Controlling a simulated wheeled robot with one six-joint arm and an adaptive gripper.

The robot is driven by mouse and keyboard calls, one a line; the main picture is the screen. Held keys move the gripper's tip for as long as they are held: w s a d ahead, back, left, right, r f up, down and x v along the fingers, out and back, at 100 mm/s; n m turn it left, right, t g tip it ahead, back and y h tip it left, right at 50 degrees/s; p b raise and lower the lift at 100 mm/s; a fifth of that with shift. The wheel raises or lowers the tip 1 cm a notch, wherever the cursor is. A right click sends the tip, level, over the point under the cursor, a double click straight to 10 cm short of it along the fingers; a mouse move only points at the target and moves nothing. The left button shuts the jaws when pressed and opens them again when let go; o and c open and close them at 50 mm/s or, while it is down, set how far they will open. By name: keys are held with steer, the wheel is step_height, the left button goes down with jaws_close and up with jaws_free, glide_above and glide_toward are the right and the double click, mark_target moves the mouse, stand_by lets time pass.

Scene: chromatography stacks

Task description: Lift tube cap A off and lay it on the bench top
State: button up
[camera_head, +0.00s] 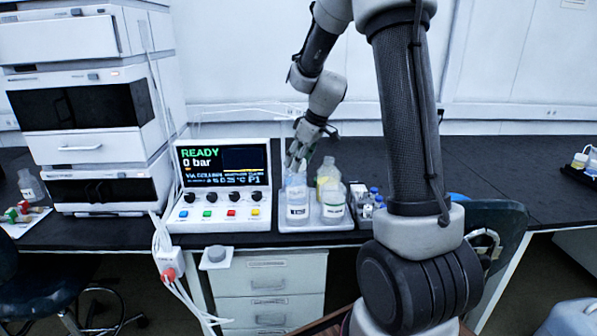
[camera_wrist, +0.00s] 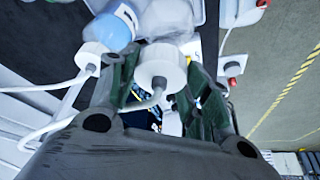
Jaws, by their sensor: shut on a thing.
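My gripper (camera_head: 299,157) is over the back left of the bottle tray in the head view. In the wrist view its two green-lined fingers (camera_wrist: 160,82) are shut on a white tube cap (camera_wrist: 160,62), which has a white tube running from it. No letter is readable on the cap, and the head view does not show it clearly. I cannot tell whether it still touches a bottle neck. A second white cap with a tube (camera_wrist: 90,56) is to its left, beside a bottle with blue liquid (camera_wrist: 112,30).
Bottles (camera_head: 298,207) stand close together in a white tray (camera_head: 318,226). A control box reading READY (camera_head: 222,160) is left of them, and small vials (camera_head: 371,197) are right. Stacked instruments (camera_head: 85,100) fill the left. Black bench top (camera_head: 520,190) is clear at right.

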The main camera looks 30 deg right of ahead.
steer(key=shift+r, duration=4.65)
steer(key=shift+s+f, duration=0.1)
